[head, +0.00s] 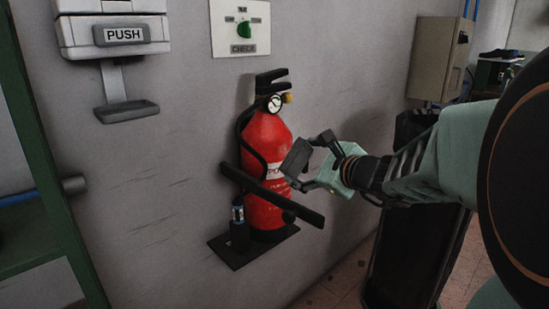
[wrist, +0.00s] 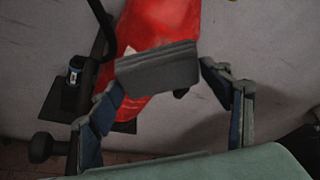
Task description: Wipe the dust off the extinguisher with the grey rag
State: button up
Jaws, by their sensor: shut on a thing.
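The red extinguisher (head: 266,150) stands upright in a black wall bracket (head: 240,256) with a dark bar across its front. It also shows in the wrist view (wrist: 155,25), partly hidden. My gripper (head: 306,163) is shut on the grey rag (head: 297,158), a dark grey block-like piece in the head view. In the wrist view the rag (wrist: 158,68) spans between the fingers and overlaps the extinguisher's body. The rag is at the extinguisher's right side; I cannot tell whether it touches. A pale band shows on the extinguisher; dust is hard to make out.
A small dark can with a blue band (head: 238,222) stands on the bracket's left. A PUSH dispenser (head: 118,40) and a panel with a green knob (head: 243,29) are on the wall above. A green frame (head: 50,170) is at left. A dark bin-like object (head: 400,255) stands right.

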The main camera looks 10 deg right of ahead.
aim_at(290, 155)
jog(key=shift+s+d, duration=0.25)
jog(key=shift+s, duration=0.05)
jog(key=shift+s+d, duration=0.9)
jog(key=shift+s, duration=0.3)
jog(key=shift+w, duration=0.1)
jog(key=shift+w+a+f+b, duration=0.15)
jog(key=shift+w+a+b, duration=1.05)
jog(key=shift+w, duration=0.3)
jog(key=shift+w+a+b, duration=0.3)
jog(key=shift+w+a, duration=0.45)
jog(key=shift+w, duration=0.3)
jog(key=shift+w+a+b, duration=0.35)
jog(key=shift+w+a, duration=0.3)
jog(key=shift+w, duration=0.2)
